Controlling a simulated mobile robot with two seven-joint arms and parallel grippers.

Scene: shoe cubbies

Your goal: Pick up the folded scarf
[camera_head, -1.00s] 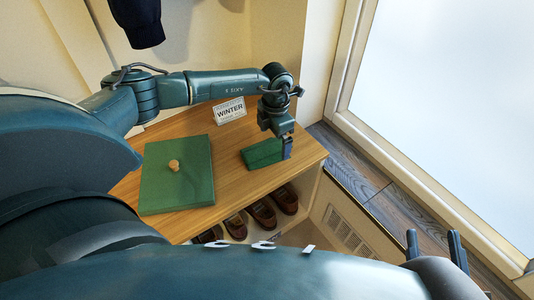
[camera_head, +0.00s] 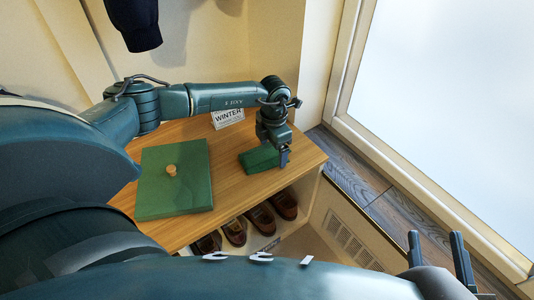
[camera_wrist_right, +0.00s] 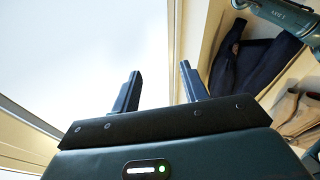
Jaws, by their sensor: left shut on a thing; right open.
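The folded scarf (camera_head: 259,159) is a small green block near the right end of the wooden bench top. My left gripper (camera_head: 283,158) points down over its right end and is shut on it; the fingers hide part of that end. I cannot tell whether the scarf is clear of the wood. My right gripper (camera_head: 437,250) is at the lower right, away from the bench, open and empty. Its two parted fingers also show in the right wrist view (camera_wrist_right: 160,90).
A green lid with a wooden knob (camera_head: 175,190) lies on the bench top (camera_head: 228,183) at left. A WINTER sign (camera_head: 228,117) stands at the back. Several brown shoes (camera_head: 262,219) sit in the cubbies below. A dark garment (camera_head: 135,22) hangs above. A window (camera_head: 450,110) is at right.

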